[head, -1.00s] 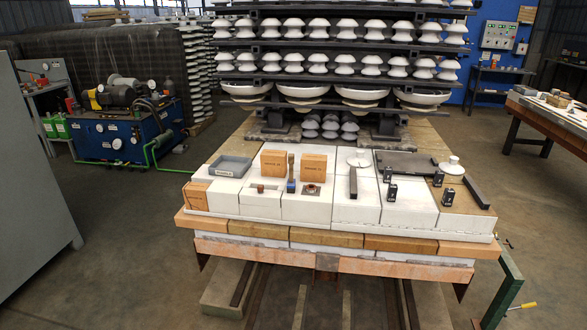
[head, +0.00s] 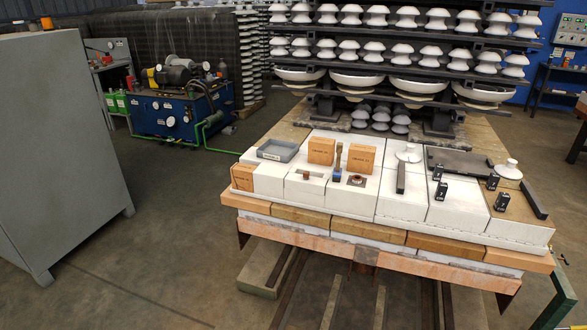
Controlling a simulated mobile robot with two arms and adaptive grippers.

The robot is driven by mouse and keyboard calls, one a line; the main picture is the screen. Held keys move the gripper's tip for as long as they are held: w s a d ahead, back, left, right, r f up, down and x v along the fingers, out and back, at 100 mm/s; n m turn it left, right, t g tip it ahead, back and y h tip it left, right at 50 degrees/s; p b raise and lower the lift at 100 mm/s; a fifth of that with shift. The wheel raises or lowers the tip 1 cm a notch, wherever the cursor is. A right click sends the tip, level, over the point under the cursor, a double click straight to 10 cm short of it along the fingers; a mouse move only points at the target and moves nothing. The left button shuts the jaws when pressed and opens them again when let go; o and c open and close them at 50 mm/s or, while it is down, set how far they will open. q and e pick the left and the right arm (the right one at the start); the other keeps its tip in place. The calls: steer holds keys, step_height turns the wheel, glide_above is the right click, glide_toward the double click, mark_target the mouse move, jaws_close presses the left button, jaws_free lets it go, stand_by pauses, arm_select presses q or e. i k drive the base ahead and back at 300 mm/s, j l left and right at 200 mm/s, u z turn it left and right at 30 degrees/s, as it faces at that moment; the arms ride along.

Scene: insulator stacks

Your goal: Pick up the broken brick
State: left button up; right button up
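Two orange-tan bricks stand upright on the white block deck: a left one (head: 322,151) and a right one (head: 362,159). Both bear small dark lettering. A third orange-tan brick (head: 243,178) sits at the deck's left front corner, level with the white blocks. At this size I cannot tell which brick is broken. Neither of my grippers is in view.
The deck (head: 405,208) also bears a grey tray (head: 278,150), a blue-handled brush (head: 338,165), small reddish-brown pieces, dark bars and small black blocks. Insulator racks (head: 395,50) stand behind. A grey cabinet (head: 65,150) is at left. Floor between cabinet and deck is clear.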

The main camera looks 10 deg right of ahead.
mark_target(241, 175)
steer(key=i+u, duration=0.1)
steer(key=i, duration=0.4)
steer(key=i+u, duration=0.5)
steer(key=i, duration=0.2)
steer(key=i+l+u, duration=0.25)
steer(key=i+u, duration=0.2)
steer(key=i, duration=0.2)
steer(key=i+j, duration=0.1)
steer(key=i, duration=0.35)
steer(key=i+j, duration=0.1)
steer(key=i, duration=0.4)
steer(key=i+z, duration=0.2)
steer(key=z, duration=0.2)
steer(key=i+j+z, duration=0.2)
steer(key=z, duration=0.25)
steer(key=i+j+z, duration=0.15)
steer(key=z, duration=0.25)
